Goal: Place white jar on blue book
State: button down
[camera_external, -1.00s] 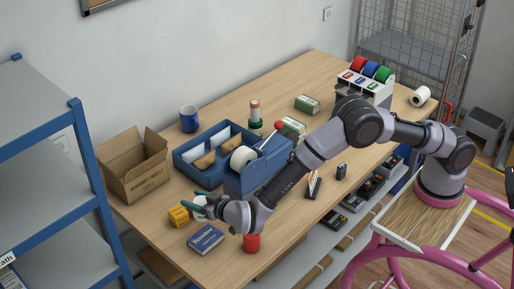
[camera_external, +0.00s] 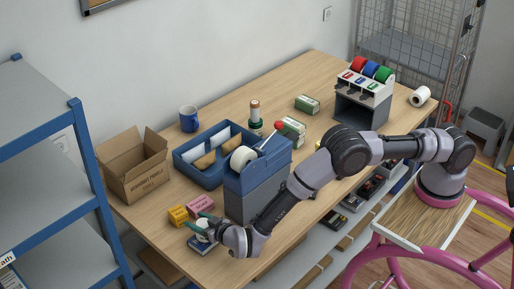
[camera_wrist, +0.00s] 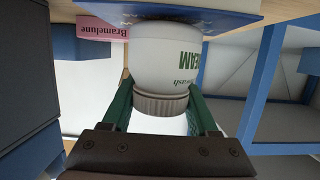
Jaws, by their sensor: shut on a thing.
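The white jar (camera_wrist: 165,55), with green lettering and a ribbed grey cap, is between the green fingers of my gripper (camera_wrist: 160,103) in the wrist view. My gripper is shut on it at the cap end. In the external view the jar (camera_external: 202,235) is partly hidden by my gripper (camera_external: 204,224). The blue book (camera_external: 198,247) lies near the table's front left edge, directly below the jar and partly covered. In the wrist view the jar's base meets the blue book (camera_wrist: 225,12) at the top; I cannot tell whether they touch.
A pink box (camera_external: 200,204) and a yellow block (camera_external: 178,214) stand just behind the book. An open cardboard box (camera_external: 135,170) is at the back left. The table's front edge is close.

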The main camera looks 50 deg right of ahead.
jog(key=shift+f, duration=0.1)
jog(key=shift+c, duration=0.8)
grip_release()
jog(key=shift+s+a+r, duration=0.1)
jog(key=shift+s+r, duration=0.15)
jog(key=shift+s, duration=0.1)
jog(key=v, duration=1.1)
jog(key=shift+s, duration=0.1)
